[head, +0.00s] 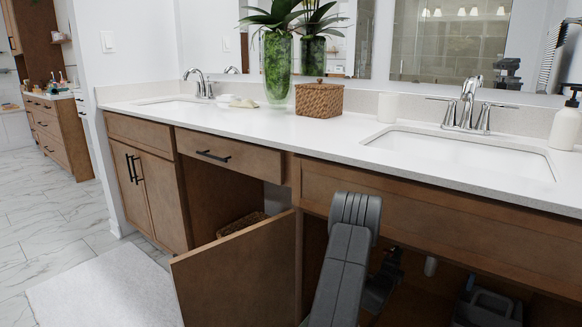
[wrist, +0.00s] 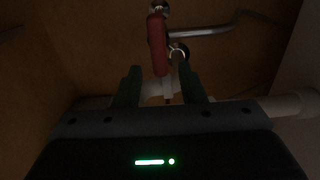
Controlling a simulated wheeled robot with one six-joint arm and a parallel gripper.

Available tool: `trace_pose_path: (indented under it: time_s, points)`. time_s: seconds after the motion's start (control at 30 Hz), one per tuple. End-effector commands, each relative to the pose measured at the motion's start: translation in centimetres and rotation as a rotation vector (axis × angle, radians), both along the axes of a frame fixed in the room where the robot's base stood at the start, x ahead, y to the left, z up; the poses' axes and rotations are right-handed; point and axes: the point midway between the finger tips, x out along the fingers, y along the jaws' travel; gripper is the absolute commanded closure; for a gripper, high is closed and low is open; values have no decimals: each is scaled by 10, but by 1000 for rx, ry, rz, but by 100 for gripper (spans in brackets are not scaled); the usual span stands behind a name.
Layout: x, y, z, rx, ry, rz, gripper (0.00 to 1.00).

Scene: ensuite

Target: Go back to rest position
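My gripper (wrist: 160,70) is open, its two dark fingers apart with nothing held between them. In the wrist view a red valve handle (wrist: 157,45) stands upright just beyond and between the fingertips, with a metal fitting beside it. I cannot tell whether a finger touches it. In the head view my arm reaches down into the open cabinet under the right sink (head: 470,165), and the fingertips are hidden there.
An open cabinet door (head: 235,275) stands just left of my arm. The countertop (head: 330,133) overhangs the cabinet. A dark caddy-like object (head: 490,308) sits inside at the right. White pipes (wrist: 285,105) run beside my gripper.

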Motion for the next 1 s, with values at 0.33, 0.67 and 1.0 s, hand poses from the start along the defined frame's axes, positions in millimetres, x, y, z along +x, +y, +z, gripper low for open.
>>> trace_pose_path:
  time_s: [0.33,0.67,1.0]
  points:
    - [18,-13,0,-3,4,1,64]
    - [17,-12,1,-6,4,1,64]
    - [-15,12,2,1,4,2,64]
